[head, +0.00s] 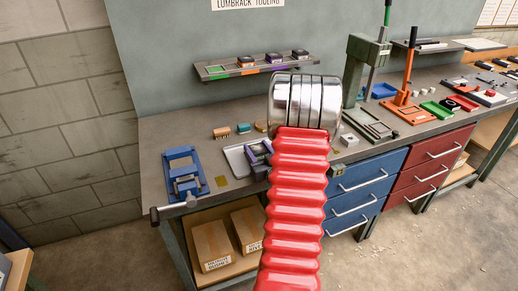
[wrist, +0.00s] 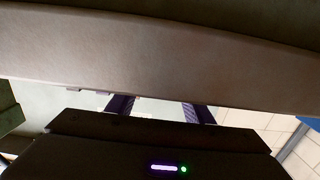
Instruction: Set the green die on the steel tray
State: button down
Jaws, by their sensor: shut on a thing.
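My gripper (head: 257,152) is at the right side of the steel tray (head: 233,165) on the bench in the head view, partly hidden behind my own wrist. In the wrist view its two purple fingers (wrist: 157,108) run up behind a wide grey-brown surface that hides their tips. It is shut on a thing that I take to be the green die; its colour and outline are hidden. The green-marked place on the wall shelf (head: 262,69) shows no dark block, while the places beside it hold dark blocks.
A blue fixture (head: 183,175) stands left of the tray, with small coloured blocks (head: 243,128) behind it. The green fly press (head: 366,70) and an orange lever press (head: 405,100) stand to the right. Blue drawers (head: 357,185) are below. Bare bench top lies between the fixture and tray.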

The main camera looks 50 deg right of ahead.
jog(key=shift+f, duration=0.2)
dwell(1.1)
jog(key=c, duration=0.9)
grip_release()
jog(key=shift+o, duration=0.5)
jog(key=shift+f, duration=0.15)
jog(key=v, duration=1.3)
jog(key=shift+s+a, duration=0.2)
jog(key=shift+s, duration=0.15)
